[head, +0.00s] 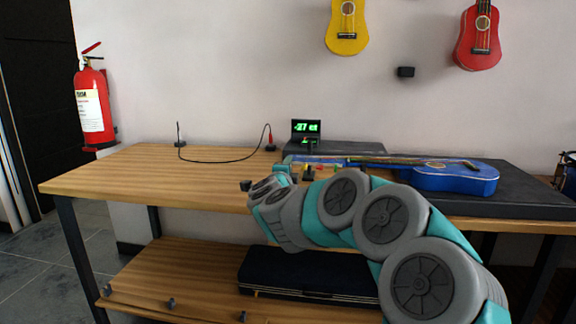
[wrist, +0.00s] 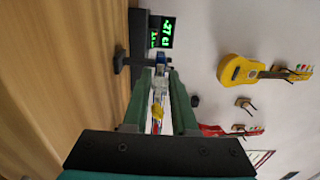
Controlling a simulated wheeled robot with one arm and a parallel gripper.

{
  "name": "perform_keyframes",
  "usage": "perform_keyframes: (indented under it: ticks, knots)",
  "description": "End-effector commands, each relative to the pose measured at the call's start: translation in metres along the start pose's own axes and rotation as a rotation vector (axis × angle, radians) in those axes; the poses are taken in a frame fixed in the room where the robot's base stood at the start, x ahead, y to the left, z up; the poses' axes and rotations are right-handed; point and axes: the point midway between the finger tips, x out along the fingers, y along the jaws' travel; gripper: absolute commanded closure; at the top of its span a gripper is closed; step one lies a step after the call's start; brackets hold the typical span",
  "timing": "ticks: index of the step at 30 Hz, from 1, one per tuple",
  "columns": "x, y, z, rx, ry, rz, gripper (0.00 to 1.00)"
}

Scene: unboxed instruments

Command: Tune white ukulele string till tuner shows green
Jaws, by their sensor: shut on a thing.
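A blue ukulele (head: 450,177) lies on a dark mat on the bench, its neck pointing left toward several coloured tuning pegs. No white ukulele shows. A small black tuner display (head: 306,130) stands behind the headstock and reads about -27 ct in green digits; it also shows in the wrist view (wrist: 162,32). My gripper (wrist: 160,80) is at the headstock, its green fingers shut on a small whitish tuning peg (wrist: 159,88). A yellow peg (wrist: 157,112) lies between the fingers' bases in view. In the head view my arm hides part of the headstock and the fingertips.
The wooden bench (head: 150,175) is mostly clear at left, with a thin black cable (head: 205,162) on it. A fire extinguisher (head: 92,108) hangs at left. Yellow (head: 347,28) and red (head: 480,38) ukuleles hang on the wall. A dark case (head: 300,272) lies on the lower shelf.

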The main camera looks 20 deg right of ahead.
Motion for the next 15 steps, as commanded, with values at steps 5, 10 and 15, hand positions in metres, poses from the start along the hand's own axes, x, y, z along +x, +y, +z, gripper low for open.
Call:
perform_keyframes:
  ticks: [5,10,15]
  knots:
    - [-0.0001,0.0002,0.0006,-0.013,-0.002,0.0,1.0]
    - [-0.0001,0.0002,0.0006,-0.013,-0.002,0.0,1.0]
    - [-0.0001,0.0002,0.0007,-0.012,-0.002,0.0,0.7]
